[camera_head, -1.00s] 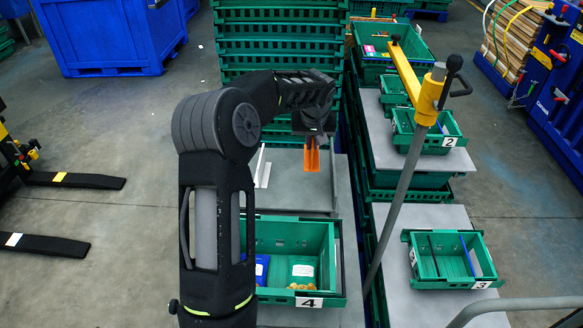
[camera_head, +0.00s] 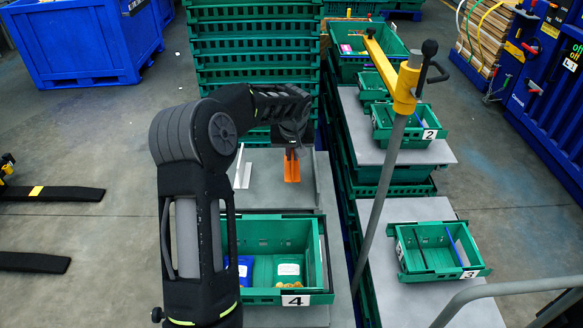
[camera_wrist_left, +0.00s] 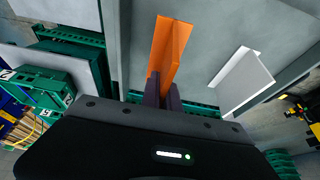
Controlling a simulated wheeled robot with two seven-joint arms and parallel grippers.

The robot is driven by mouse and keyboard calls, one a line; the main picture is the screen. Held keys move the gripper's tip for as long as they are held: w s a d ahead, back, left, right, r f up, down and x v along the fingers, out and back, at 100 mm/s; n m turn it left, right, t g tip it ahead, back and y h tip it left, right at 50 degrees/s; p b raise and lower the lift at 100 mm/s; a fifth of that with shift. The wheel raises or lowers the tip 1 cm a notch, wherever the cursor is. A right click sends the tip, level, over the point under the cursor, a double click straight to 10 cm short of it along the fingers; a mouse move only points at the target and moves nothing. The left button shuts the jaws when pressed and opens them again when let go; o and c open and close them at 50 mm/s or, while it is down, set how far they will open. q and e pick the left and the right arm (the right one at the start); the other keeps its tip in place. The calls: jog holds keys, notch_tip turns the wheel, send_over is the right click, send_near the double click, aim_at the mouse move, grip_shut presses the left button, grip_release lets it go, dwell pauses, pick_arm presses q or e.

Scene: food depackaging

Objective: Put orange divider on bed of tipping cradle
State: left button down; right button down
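The orange divider (camera_head: 292,169) is an upright angled piece under my left gripper (camera_head: 291,149) in the head view. In the left wrist view, the two dark fingers of the left gripper (camera_wrist_left: 163,94) are shut on the near end of the orange divider (camera_wrist_left: 168,50). The divider is over or on a grey flat surface (camera_head: 270,195), which looks like the cradle bed. Whether its lower edge touches that surface is unclear. A white angled divider (camera_head: 243,168) stands on the surface to the left, apart from the orange one. My right gripper is not in view.
Green crate 4 (camera_head: 316,299), holding blue and green packages, is in front of the grey surface. Stacked green crates (camera_head: 255,60) rise behind it. A yellow-headed lever post (camera_head: 403,92) and crates 2 (camera_head: 398,140) and 3 (camera_head: 455,273) are to the right.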

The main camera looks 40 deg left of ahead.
pick_arm(q)
notch_tip(320, 180, down, 4)
jog(key=shift+f+b, duration=0.15)
jog(key=shift+b, duration=0.9)
jog(key=shift+f, duration=0.4)
jog(key=shift+f+b, duration=0.15)
jog(key=shift+b, duration=0.2)
jog(key=c, duration=1.6)
grip_release()
jog(key=shift+r+p, duration=0.3)
jog(key=shift+p, duration=0.05)
jog(key=p+v, duration=0.3)
jog(key=v, duration=0.9)
